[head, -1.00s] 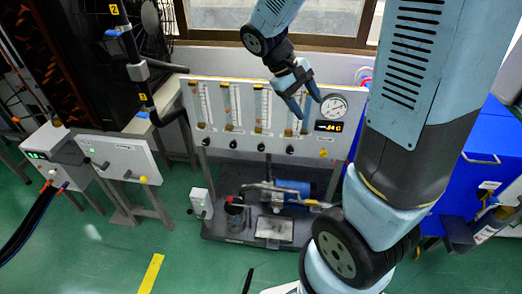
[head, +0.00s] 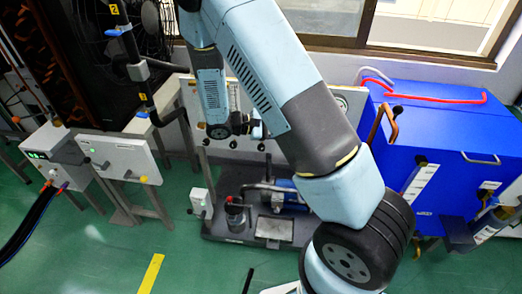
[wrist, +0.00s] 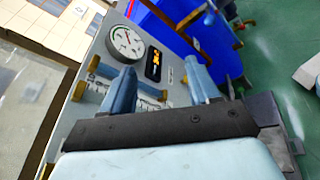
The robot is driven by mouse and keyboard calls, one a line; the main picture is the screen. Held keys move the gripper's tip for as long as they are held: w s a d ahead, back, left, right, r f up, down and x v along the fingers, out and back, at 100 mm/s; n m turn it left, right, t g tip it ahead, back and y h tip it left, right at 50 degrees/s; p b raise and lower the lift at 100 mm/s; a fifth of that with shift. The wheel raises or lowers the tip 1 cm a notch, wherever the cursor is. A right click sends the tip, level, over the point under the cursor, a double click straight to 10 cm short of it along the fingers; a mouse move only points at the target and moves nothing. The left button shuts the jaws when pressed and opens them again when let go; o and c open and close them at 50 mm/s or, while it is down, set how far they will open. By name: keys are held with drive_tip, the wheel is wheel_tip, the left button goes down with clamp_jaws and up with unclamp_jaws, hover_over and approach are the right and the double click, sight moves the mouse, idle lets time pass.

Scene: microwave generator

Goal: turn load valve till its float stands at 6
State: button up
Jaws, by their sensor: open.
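The white flowmeter panel (head: 190,100) is mostly hidden by my arm in the head view. A dark valve knob (head: 233,144) shows below it; I cannot tell which knob is the load valve. In the wrist view, a clear flowmeter tube (wrist: 148,104) with brass-coloured end fittings lies across the picture, partly behind my gripper. My gripper (wrist: 158,80) is open, its two blue fingers apart and in front of the panel, with nothing seen held between them. No float reading is legible.
A round dial gauge (wrist: 127,43) and a dark display (wrist: 153,65) sit on the panel near my fingers. A blue cabinet (head: 450,140) with a red hose stands at right.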

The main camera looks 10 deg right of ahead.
drive_tip(key=w+a+f+n+t+h, duration=0.2)
drive_tip(key=f+n+t, duration=0.2)
drive_tip(key=f+t, duration=0.15)
drive_tip(key=w+a+f+n+t+h, duration=0.1)
drive_tip(key=w+a+f+n+t, duration=0.2)
drive_tip(key=f, duration=0.4)
drive_tip(key=n+t+y, duration=1)
drive_tip(key=n+t, duration=0.3)
drive_tip(key=n, duration=0.1)
approach(261, 149)
drive_tip(key=x, duration=1)
drive_tip(key=shift+w+f, duration=0.1)
drive_tip(key=c, duration=1)
